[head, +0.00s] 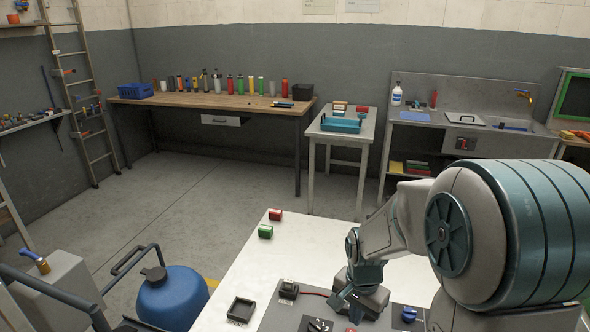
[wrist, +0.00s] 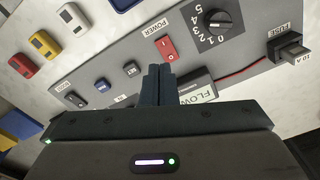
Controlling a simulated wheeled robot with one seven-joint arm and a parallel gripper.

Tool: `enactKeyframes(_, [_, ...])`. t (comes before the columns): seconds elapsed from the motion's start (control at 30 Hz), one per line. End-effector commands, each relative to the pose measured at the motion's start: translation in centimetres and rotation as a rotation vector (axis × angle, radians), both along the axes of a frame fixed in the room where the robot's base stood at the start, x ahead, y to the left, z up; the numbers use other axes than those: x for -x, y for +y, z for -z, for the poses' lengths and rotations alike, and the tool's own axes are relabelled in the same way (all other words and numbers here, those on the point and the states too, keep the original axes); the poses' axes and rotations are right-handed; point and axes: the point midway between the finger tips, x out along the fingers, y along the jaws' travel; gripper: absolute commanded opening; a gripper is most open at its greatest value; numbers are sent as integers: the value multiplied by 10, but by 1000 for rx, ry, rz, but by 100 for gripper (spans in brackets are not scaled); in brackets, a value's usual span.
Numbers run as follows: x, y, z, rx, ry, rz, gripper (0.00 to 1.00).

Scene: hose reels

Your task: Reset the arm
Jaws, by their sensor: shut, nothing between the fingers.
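My arm reaches over the white table from the right in the head view, with my gripper (head: 345,303) low over the grey control panel (head: 283,318). In the wrist view my gripper (wrist: 158,70) is shut, its two dark fingers together with nothing between them. The fingertips appear close to the red POWER switch (wrist: 166,48) and partly in front of the panel; I cannot tell whether they touch it. The numbered black dial (wrist: 217,21) is to the right of the fingers. The FLOW label (wrist: 197,94) is partly hidden behind my gripper.
A fuse holder (wrist: 288,47) with a red wire sits at the panel's right. A blue tank (head: 170,297) stands left.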

Motion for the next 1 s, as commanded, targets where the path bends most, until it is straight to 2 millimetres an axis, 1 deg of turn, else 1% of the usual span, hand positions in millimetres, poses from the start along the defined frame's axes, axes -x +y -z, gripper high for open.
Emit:
enactKeyframes(0.03, [7, 0, -14, 6, -22, -44, 0])
enactKeyframes(0.2, [35, -1, -54, 28, -78, -224, 0])
enactKeyframes(0.4, [74, 0, -91, 55, -140, -438, 0])
enactKeyframes(0.5, [94, 0, -105, 70, -170, -541, 0])
enactKeyframes(0.6, [111, 1, -114, 82, -194, -629, 0])
enactKeyframes(0.73, [126, 1, -120, 94, -215, -708, 0])
enactKeyframes(0.87, [133, 2, -123, 99, -224, -745, 0])
enactKeyframes(1.0, [133, 2, -123, 100, -225, -747, 0])
